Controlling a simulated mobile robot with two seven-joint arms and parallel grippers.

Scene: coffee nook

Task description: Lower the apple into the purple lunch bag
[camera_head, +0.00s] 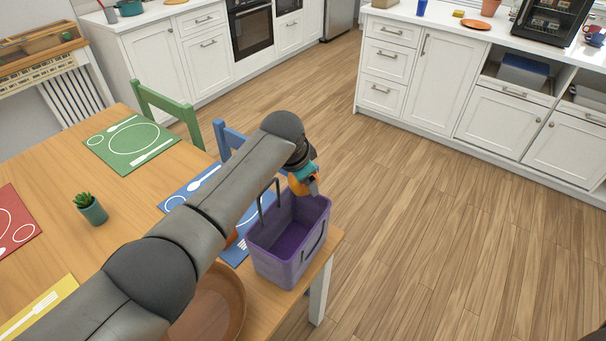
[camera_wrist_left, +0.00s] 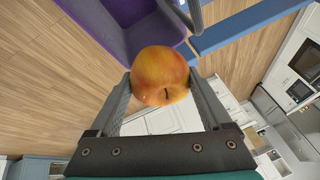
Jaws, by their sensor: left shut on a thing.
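The purple lunch bag (camera_head: 283,257) stands open at the corner of the wooden table, with a dark handle standing up at its left side. My left gripper (camera_head: 306,186) is at the bag's far edge, above the rim. It is shut on the apple, which is orange-yellow and partly hidden in the head view. In the left wrist view the apple (camera_wrist_left: 160,75) sits between the two fingers, and the purple bag (camera_wrist_left: 110,30) shows behind it. My right gripper is not in view.
A brown bowl (camera_head: 216,305) sits beside the bag, partly behind my left arm. A blue chair (camera_head: 228,138) and a green chair (camera_head: 165,105) stand at the table's far side. A small potted plant (camera_head: 91,209) stands on the table. The floor right of the table is clear.

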